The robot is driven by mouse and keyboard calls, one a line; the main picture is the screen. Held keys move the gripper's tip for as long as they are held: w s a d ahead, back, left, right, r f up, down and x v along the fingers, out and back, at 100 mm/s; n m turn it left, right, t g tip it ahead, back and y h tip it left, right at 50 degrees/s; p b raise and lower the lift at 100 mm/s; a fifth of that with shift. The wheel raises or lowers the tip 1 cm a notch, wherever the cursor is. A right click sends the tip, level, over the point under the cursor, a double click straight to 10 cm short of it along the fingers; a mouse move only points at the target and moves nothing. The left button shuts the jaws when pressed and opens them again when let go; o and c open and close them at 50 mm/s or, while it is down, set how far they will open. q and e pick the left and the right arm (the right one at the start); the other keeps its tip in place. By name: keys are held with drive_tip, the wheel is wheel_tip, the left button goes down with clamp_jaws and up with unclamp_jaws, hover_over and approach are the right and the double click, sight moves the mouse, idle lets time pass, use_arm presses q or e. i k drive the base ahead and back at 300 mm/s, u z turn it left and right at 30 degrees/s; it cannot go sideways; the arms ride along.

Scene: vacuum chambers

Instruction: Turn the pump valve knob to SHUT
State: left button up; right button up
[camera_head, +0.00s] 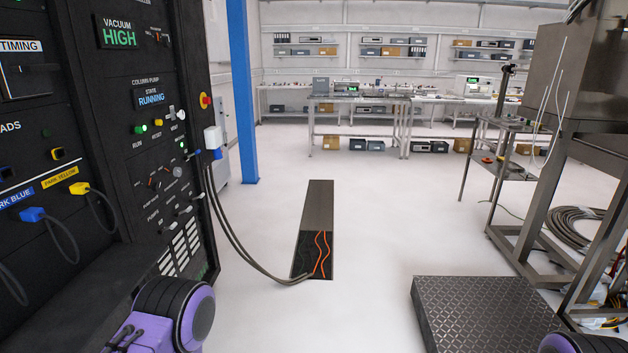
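The black control rack (95,130) stands at the left. Its column pump display (151,97) reads RUNNING, and the vacuum display (120,33) above it reads HIGH. Below the pump display are small switches, green lights and a round grey knob (178,172). The labels near this knob are too small to read, so I cannot tell whether it is the pump valve knob or where it points. Purple and black parts of my arms show at the bottom left and bottom right. Neither gripper is in view.
A red button on yellow (205,100) and a white box (212,138) sit on the rack's right edge. Cables (235,230) run down to an open floor trench (314,255). A dark metal platform (485,310) lies at right. Open floor lies between.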

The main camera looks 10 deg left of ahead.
sight(156, 187)
drive_tip(key=i, duration=1.65)
drive_tip(key=u, duration=1.65)
